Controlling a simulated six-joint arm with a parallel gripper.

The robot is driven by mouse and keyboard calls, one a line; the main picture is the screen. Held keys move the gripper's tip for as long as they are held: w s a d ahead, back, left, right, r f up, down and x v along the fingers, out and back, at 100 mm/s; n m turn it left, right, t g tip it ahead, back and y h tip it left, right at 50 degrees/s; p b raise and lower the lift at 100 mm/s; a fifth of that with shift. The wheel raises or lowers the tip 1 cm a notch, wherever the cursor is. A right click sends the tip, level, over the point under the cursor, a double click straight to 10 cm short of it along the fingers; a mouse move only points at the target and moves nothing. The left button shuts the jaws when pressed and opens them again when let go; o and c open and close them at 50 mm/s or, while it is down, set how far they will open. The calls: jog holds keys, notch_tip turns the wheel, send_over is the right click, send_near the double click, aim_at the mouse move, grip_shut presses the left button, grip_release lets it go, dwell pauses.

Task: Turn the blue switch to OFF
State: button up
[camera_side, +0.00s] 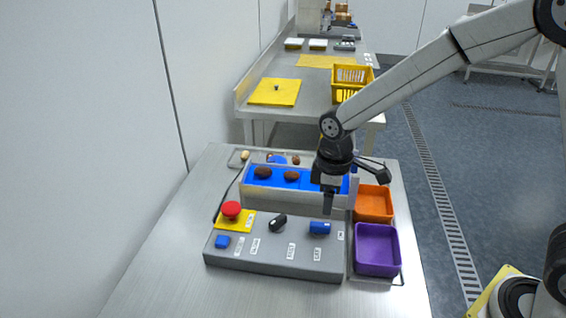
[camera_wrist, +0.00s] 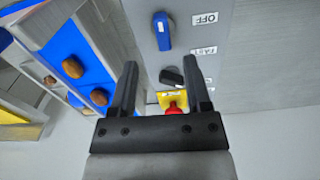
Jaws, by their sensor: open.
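The blue switch (camera_side: 320,228) sits at the right of the grey control panel (camera_side: 270,262). Its handle lies about left to right in the side view, toward a small label at its right edge rather than the OFF label (camera_side: 318,254) in front of it. In the wrist view the blue switch (camera_wrist: 162,32) is at the top, with the OFF label (camera_wrist: 205,18) to its right. My gripper (camera_side: 328,208) is above and just behind the switch, pointing down, apart from it. In the wrist view my gripper (camera_wrist: 160,72) is open, with nothing between its fingers.
A black switch (camera_side: 278,223), a red button (camera_side: 231,209) and a blue button (camera_side: 222,241) share the panel. Behind it is a blue belt (camera_side: 320,182) with brown dates. Orange (camera_side: 373,216) and purple (camera_side: 377,268) bins stand at right. The table is clear at front left.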

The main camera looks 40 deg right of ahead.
aim_at(320, 224)
jog(key=shift+w+a+n, duration=0.3)
jog(key=shift+w+a, duration=0.05)
jog(key=shift+a, duration=0.15)
jog(key=shift+f, duration=0.15)
jog(key=shift+f, duration=3.8)
grip_shut()
